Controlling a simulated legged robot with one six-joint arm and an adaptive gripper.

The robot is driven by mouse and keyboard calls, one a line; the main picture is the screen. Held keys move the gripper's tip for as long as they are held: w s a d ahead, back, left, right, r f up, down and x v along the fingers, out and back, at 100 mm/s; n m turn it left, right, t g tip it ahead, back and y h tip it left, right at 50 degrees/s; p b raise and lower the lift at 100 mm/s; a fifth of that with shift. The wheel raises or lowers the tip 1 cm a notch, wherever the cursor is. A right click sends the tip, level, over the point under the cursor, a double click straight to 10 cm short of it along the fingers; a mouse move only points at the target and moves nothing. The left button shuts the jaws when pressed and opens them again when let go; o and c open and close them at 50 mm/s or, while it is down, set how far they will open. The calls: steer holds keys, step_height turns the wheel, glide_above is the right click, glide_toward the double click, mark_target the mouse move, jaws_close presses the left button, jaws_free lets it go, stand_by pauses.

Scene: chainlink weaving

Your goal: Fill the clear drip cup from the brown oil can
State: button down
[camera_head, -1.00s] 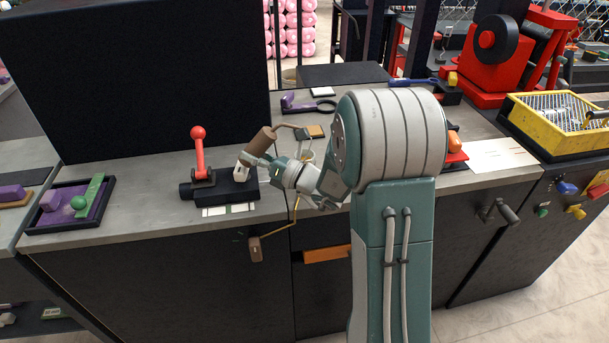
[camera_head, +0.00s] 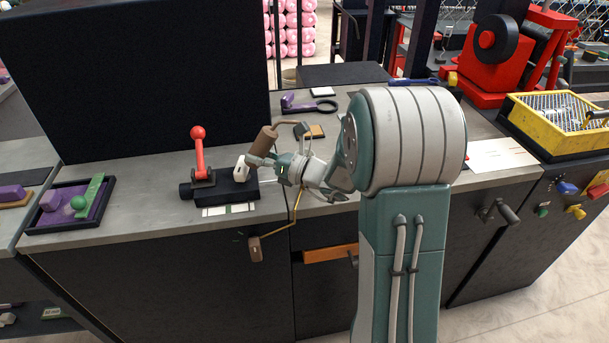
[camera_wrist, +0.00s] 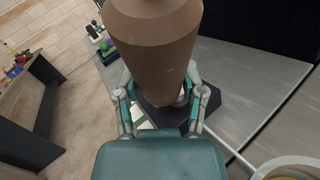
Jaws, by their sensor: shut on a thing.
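The brown oil can (camera_head: 264,141) is in my gripper (camera_head: 277,165), above the near edge of the grey bench. It is tilted, and its thin curved spout (camera_head: 290,124) points right in the head view. The can (camera_wrist: 155,45) fills the upper middle of the wrist view, with the fingers of my gripper (camera_wrist: 162,108) on both sides of it. I cannot make out the clear drip cup in the head view; my arm covers that part of the bench. A pale round rim (camera_wrist: 290,168) shows at the lower right of the wrist view, and I cannot tell if it is the cup.
A black fixture (camera_head: 225,188) with a red ball-topped lever (camera_head: 199,150) stands left of my gripper. A tall black panel (camera_head: 140,75) rises behind. A purple tray (camera_head: 68,208) lies far left. A yellow basket (camera_head: 560,125) and a red machine (camera_head: 495,60) stand right.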

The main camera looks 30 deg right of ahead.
mark_target(256, 141)
steer(key=shift+r, duration=2.7)
steer(key=shift+w+r+n+g+h, duration=0.1)
steer(key=shift+n+g+h, duration=0.7)
steer(key=shift+n+h, duration=0.1)
steer(key=shift+n+g+h, duration=0.7)
steer(key=shift+g+h, duration=0.2)
steer(key=shift+h, duration=0.2)
steer(key=s+r, duration=0.2)
steer(key=s, duration=0.8)
steer(key=shift+a+r, duration=0.25)
steer(key=shift+a, duration=0.05)
